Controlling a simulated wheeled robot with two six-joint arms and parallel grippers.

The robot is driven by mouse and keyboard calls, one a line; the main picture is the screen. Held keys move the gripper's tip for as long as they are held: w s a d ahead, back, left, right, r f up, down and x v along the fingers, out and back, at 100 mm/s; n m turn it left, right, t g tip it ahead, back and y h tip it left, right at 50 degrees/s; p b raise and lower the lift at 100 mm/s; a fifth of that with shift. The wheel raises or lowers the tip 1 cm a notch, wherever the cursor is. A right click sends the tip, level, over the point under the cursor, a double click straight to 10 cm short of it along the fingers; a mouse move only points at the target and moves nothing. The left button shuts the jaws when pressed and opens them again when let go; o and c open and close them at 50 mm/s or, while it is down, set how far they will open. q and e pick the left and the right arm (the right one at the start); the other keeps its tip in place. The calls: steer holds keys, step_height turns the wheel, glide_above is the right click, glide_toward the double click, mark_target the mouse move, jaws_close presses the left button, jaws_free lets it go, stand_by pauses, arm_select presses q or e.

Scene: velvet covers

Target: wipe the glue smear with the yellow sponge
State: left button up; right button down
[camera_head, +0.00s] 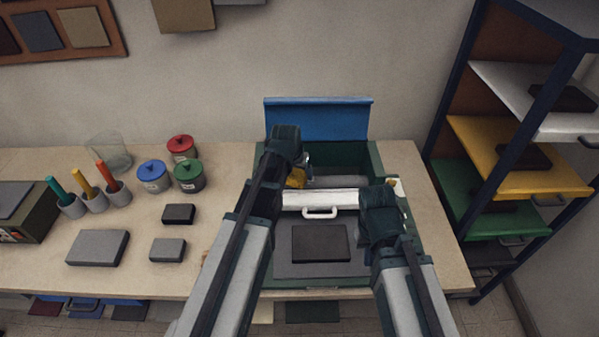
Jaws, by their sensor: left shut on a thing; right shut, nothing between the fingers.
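The yellow sponge (296,181) shows only in part below my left gripper (303,167), which is shut on it. This gripper is over the back part of an open green box (376,158) with a raised blue lid (318,119). My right gripper (378,192) is shut and empty at the box's right side; its own wrist hides its fingertips. I cannot make out the glue smear; my arms and the box front hide parts of the area.
A white bar with a handle (320,212) crosses the box, with a dark block (319,243) in front. Blue, red and green lidded pots (153,176), pen cups (94,201) and grey blocks (98,247) stand left. A shelf rack (515,160) rises at right.

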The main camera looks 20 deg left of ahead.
arm_select(q)
steer(key=shift+r+p, duration=2.75)
steer(key=shift+r, duration=0.2)
step_height(320, 180, up, 3)
steer(key=p, duration=0.3)
steer(key=shift+f+b, duration=0.45)
steer(key=shift+f, duration=0.15)
